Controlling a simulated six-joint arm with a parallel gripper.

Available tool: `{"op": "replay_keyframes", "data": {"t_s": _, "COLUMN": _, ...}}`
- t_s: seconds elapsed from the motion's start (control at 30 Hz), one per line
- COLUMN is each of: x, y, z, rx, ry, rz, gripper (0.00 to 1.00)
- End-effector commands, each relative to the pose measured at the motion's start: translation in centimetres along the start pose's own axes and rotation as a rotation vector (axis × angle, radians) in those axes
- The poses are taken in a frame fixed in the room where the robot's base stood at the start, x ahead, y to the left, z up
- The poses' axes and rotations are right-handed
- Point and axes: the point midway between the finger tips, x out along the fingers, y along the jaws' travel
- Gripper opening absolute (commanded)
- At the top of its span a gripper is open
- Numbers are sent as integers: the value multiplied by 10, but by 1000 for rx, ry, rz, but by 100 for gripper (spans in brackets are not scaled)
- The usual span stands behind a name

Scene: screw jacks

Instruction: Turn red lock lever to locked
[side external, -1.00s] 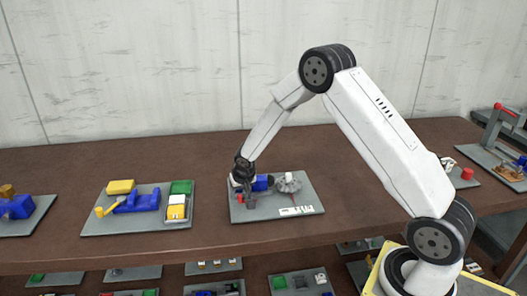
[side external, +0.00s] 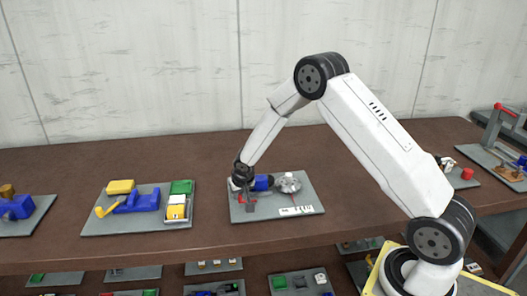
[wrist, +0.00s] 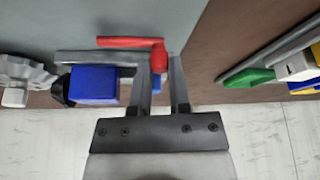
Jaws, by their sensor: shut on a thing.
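The red lock lever (wrist: 125,43) shows at the top middle of the wrist view, its arm lying to the left. Its thicker red end (wrist: 157,55) sits between the two fingers of my gripper (wrist: 164,62), which is shut on it. In the side view my gripper (side external: 249,206) reaches down to the left part of the grey base plate (side external: 268,212). The blue block of the jack (side external: 263,183) stands just right of it and also shows in the wrist view (wrist: 95,83). My fingers partly hide the lever in the side view.
A grey handwheel (side external: 288,184) with a white knob stands right of the blue block. A white marked label (side external: 296,211) lies at the plate's front. Another plate (side external: 105,226) with blue, yellow and green parts lies left, with bare brown table between.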

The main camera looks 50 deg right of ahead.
Motion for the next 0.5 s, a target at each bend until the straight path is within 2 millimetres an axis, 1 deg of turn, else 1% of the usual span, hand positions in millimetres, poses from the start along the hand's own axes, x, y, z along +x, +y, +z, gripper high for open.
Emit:
{"op": "replay_keyframes", "data": {"t_s": 0.23, "x": -1, "y": 0, "z": 2, "rx": -25, "ry": -3, "rz": -11, "gripper": 0}}
{"op": "replay_keyframes", "data": {"t_s": 0.5, "x": -2, "y": 0, "z": 6, "rx": -103, "ry": -5, "rz": -44, "gripper": 0}}
